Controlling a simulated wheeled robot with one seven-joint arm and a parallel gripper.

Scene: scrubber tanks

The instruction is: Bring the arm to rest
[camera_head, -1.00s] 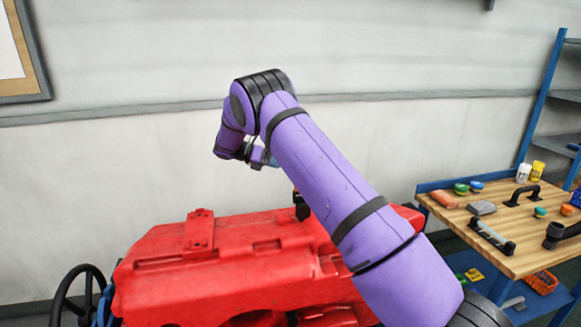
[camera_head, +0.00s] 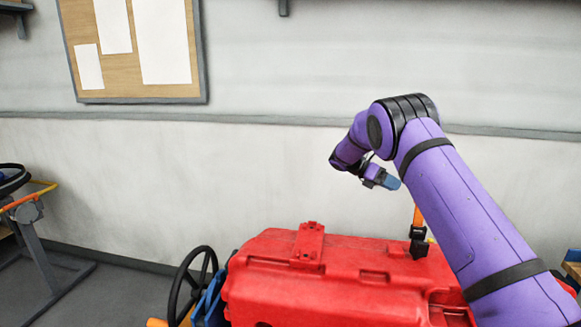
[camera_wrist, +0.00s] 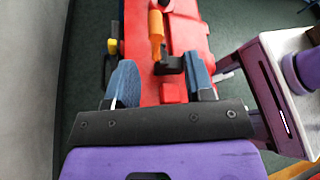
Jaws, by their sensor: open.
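My purple arm is raised and bent over the red scrubber tank (camera_head: 340,285) in the head view. My gripper (camera_head: 388,181) hangs at the end of the bent wrist, above the tank and in front of the wall. In the wrist view, my gripper (camera_wrist: 163,85) shows two blue fingers spread apart with nothing between them. The red tank (camera_wrist: 190,38) lies beyond the fingers. An orange handle (camera_wrist: 156,32) with a black part at its lower end shows beyond the gap between the fingers, apart from them.
A black steering wheel (camera_head: 190,285) stands left of the tank. A stand with an orange bar (camera_head: 40,195) is at the far left. A pinboard (camera_head: 85,80) hangs on the wall. Open floor (camera_head: 110,300) lies between the stand and the steering wheel.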

